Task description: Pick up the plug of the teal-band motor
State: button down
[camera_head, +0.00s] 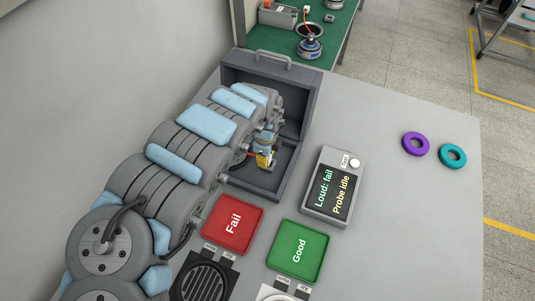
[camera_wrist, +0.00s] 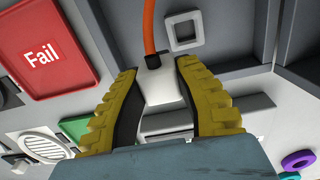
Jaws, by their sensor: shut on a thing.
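My gripper (camera_wrist: 163,95) is shut on a white plug (camera_wrist: 165,88); the yellow ridged fingers press on both sides of it. An orange cable (camera_wrist: 150,28) runs from the plug's dark collar out of the top of the wrist view. In the head view my gripper (camera_head: 264,160) is at the open grey box, and the plug cannot be made out there. The motor at the cable's other end is out of sight, so I cannot see its band colour. A motor with a blue band (camera_head: 310,47) stands on the green table at the back.
The grey box (camera_head: 303,125) has raised walls and a top handle. Red Fail (camera_head: 233,224) and green Good (camera_head: 298,252) trays lie in front. A display (camera_head: 334,188) reads "Loud: fail" and "Probe idle". Purple (camera_head: 415,144) and teal (camera_head: 452,155) rings lie right.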

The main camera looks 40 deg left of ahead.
jog(key=s+d+r+p, duration=0.5)
jog(key=s+p, duration=0.3)
jog(key=p, duration=0.6)
jog(key=shift+s+r, duration=0.15)
jog(key=shift+r, duration=0.05)
jog(key=shift+d, duration=0.1)
